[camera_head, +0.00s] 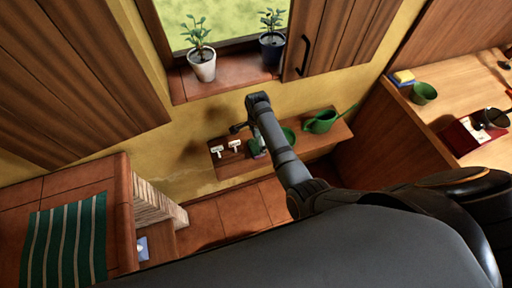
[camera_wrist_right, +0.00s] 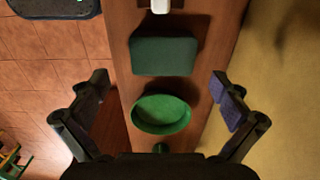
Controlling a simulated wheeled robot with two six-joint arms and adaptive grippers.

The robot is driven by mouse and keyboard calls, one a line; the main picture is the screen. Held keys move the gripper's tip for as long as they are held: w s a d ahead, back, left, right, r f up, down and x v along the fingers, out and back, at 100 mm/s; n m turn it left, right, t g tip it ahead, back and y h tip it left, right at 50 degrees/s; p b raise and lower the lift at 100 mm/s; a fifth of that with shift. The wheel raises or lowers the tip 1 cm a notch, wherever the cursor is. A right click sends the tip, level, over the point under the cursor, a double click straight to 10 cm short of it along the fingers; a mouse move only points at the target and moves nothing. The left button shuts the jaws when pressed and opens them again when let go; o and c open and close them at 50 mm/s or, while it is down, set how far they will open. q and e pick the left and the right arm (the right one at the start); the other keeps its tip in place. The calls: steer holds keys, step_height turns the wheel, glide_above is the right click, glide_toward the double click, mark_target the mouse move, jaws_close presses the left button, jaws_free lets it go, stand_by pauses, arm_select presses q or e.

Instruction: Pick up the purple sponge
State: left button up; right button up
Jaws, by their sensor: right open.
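I cannot make out a plainly purple sponge in either view. A yellow and blue sponge-like block (camera_head: 403,77) lies on the wooden counter at the upper right of the head view, far from my right gripper. My right gripper (camera_head: 240,128) is above the narrow wall shelf (camera_head: 232,167) below the window. In the right wrist view its fingers (camera_wrist_right: 160,88) are wide apart with nothing between their tips. A bluish-purple patch shows on the right-hand finger, seemingly its pad. My left gripper is not in view.
The shelf holds a dark green block (camera_wrist_right: 165,57), a green bowl (camera_wrist_right: 162,114), a green watering can (camera_head: 321,122) and small white items (camera_head: 234,145). Potted plants (camera_head: 203,66) stand on the windowsill. A striped towel (camera_head: 65,245) lies at left.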

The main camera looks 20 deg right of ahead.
mark_target(256, 146)
steer(key=f, duration=0.4)
steer(key=shift+w+a+f, duration=0.2)
steer(key=c, duration=0.8)
steer(key=shift+c, duration=0.2)
steer(key=shift+r, duration=0.1)
